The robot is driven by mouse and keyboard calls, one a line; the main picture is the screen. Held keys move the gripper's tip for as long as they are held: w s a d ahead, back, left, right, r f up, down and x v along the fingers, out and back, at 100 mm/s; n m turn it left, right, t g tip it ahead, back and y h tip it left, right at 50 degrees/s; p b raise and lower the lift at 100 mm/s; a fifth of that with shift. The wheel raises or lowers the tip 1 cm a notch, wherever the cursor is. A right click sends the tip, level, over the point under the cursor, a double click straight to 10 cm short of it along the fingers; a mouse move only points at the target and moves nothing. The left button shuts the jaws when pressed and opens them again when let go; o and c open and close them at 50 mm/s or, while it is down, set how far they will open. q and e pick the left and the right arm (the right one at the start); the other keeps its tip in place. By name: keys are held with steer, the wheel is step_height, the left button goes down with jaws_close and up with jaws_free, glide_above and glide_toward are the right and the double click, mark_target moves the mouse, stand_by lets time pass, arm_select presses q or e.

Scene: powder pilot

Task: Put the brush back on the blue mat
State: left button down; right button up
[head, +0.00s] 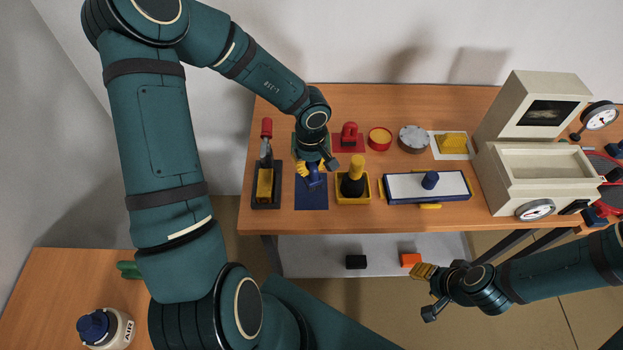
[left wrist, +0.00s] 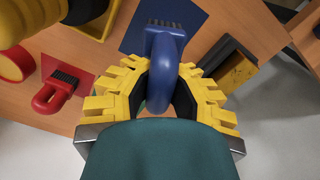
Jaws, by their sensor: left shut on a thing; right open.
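The blue brush (head: 314,180) is held in my left gripper (head: 309,170). In the left wrist view the brush's blue looped handle (left wrist: 163,75) sits between the yellow fingers, with its dark bristle end pointing away from me. The blue mat (head: 311,200) lies on the table under and in front of the brush; it also shows in the left wrist view (left wrist: 205,22), behind the brush. I cannot tell whether the bristles touch the mat. My right gripper (head: 428,290) is open and empty, in front of the table's front edge.
A black tray (head: 266,198) with a red-handled tool is left of the mat; a yellow tray (head: 368,196) with a yellow-and-black tool stands close on its right. A red brush (head: 349,132) on a red mat is behind. A white tray (head: 400,187) and cream machine (head: 535,165) are further right.

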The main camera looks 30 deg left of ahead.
mark_target(311, 177)
arm_select(q)
step_height(311, 177, down, 5)
steer(key=shift+f+b, duration=0.1)
steer(key=shift+b, duration=0.9)
steer(key=c, duration=1)
jaws_free()
step_height(311, 177, up, 12)
steer(key=p, duration=0.5)
